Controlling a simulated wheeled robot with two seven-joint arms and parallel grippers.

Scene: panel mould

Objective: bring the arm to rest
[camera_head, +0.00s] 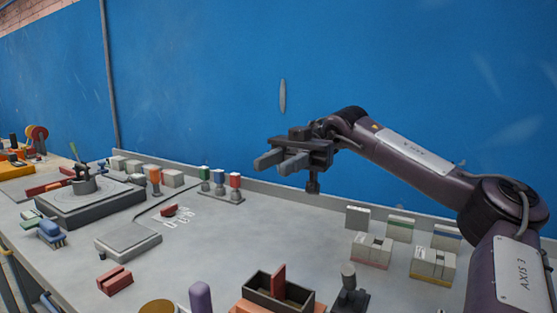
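My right arm (405,160) comes in from the right, raised above the back part of the table. Its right gripper (276,163) is held in the air well above the table top, with its two fingers pointing left and toward me. A gap shows between the two fingers and nothing is seen between them, so it is open and empty. The gripper touches nothing. My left gripper is not in view.
The grey table (215,265) carries a dark box (272,298) with a red piece, a flat grey block (128,240), several pale blocks (433,262) at the right, and a rack of coloured pegs (220,187). A blue wall (220,80) stands behind.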

